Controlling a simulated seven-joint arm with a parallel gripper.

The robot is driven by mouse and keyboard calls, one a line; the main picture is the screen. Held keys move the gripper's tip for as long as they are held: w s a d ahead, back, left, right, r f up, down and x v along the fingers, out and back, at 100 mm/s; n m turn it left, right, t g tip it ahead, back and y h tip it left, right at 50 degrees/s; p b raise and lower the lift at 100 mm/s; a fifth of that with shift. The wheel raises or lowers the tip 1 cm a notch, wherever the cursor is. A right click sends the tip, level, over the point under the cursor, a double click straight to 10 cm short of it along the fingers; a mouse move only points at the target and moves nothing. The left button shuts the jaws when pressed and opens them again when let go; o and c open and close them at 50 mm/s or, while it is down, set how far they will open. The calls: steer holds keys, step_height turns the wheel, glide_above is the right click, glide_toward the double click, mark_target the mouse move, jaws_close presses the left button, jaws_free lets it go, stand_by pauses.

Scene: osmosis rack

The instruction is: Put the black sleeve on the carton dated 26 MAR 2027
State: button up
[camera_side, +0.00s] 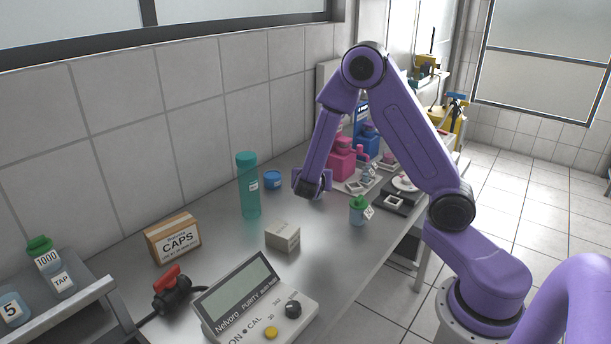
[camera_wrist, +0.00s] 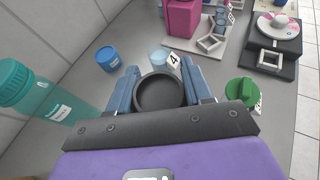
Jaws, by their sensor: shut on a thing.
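My gripper (camera_wrist: 160,92) is shut on a round black piece (camera_wrist: 159,99), which looks like the black sleeve. In the wrist view it sits between the two blue fingers, with its open top facing the camera. In the side view my gripper (camera_side: 312,186) is above the bench, right of the teal bottle, and the sleeve is hard to make out. A small pale carton (camera_side: 282,238) stands on the bench nearer the side camera. A brown and white CAPS carton (camera_side: 173,241) stands left of it by the wall. I cannot read a date on either.
The teal bottle (camera_side: 248,188) and blue tub (camera_side: 272,180) stand near the wall. A green-capped bottle (camera_side: 359,212) stands right of my gripper. A clear vessel marked 4 (camera_wrist: 162,60) is just beyond the fingers. The Nelvoro meter (camera_side: 258,298) fills the near bench. Bench around the pale carton is clear.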

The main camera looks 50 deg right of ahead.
steer(key=shift+s+a+r, duration=0.2)
steer(key=shift+s+r, duration=0.05)
steer(key=shift+s, duration=0.15)
steer(key=w+a+r+n+t+y, duration=0.2)
steer(key=w+a+r+n+y, duration=0.15)
steer(key=a, duration=0.55)
steer(key=w+a+r+n+t+y, duration=0.2)
steer(key=w+a+n, duration=0.15)
steer(key=a, duration=0.55)
steer(key=w+a+r+n+t+y, duration=0.2)
steer(key=w+a+r+y, duration=0.15)
steer(key=a, duration=0.65)
glide_above(167, 221)
steer(key=shift+n, duration=0.3)
steer(key=f, duration=0.9)
steer(key=shift+s+f, duration=0.3)
steer(key=shift+f, duration=0.05)
steer(key=shift+w+f, duration=0.2)
steer(key=shift+f, duration=1.6)
steer(key=shift+f, duration=0.2)
